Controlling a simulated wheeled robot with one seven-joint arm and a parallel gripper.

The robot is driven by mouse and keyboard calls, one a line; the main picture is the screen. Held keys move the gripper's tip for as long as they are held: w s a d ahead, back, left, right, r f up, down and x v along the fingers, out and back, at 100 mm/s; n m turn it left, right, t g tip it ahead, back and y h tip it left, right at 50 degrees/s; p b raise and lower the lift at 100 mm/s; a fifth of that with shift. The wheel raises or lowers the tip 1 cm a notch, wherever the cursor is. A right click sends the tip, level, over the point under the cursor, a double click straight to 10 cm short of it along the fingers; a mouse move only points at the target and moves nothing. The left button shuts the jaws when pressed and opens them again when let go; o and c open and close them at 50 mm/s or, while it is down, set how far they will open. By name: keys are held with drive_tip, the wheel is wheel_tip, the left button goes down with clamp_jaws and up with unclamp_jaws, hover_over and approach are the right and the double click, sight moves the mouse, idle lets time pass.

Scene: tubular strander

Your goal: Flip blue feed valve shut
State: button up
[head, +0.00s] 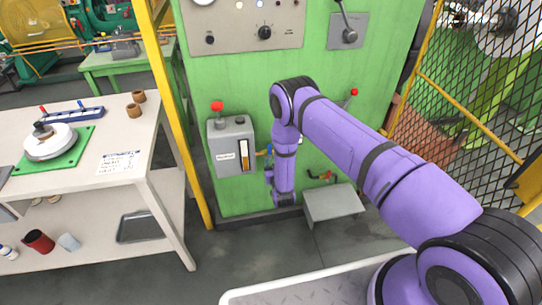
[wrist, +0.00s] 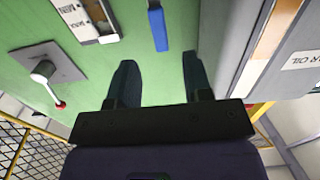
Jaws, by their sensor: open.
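The blue feed valve's handle (wrist: 158,28) shows in the wrist view as a flat blue bar against the green panel, at the top centre. My gripper (wrist: 160,62) is open, its two dark fingers apart with nothing between them. The blue bar lies just past the fingertips in the picture, roughly in line with the gap. I cannot tell the depth between them, and no contact shows. In the head view, only a small blue bit (head: 269,150) shows beside the grey box, next to my arm. My arm's end largely hides that area and the gripper's fingers.
A grey box (head: 233,146) with a red-knobbed lever stands left of my arm. A red-handled valve (head: 322,176) sits low on the green cabinet (head: 235,80), above a grey step (head: 333,203). A white table (head: 80,173) is at left, mesh fence (head: 470,80) at right.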

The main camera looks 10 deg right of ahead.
drive_tip(key=shift+s, duration=1.3)
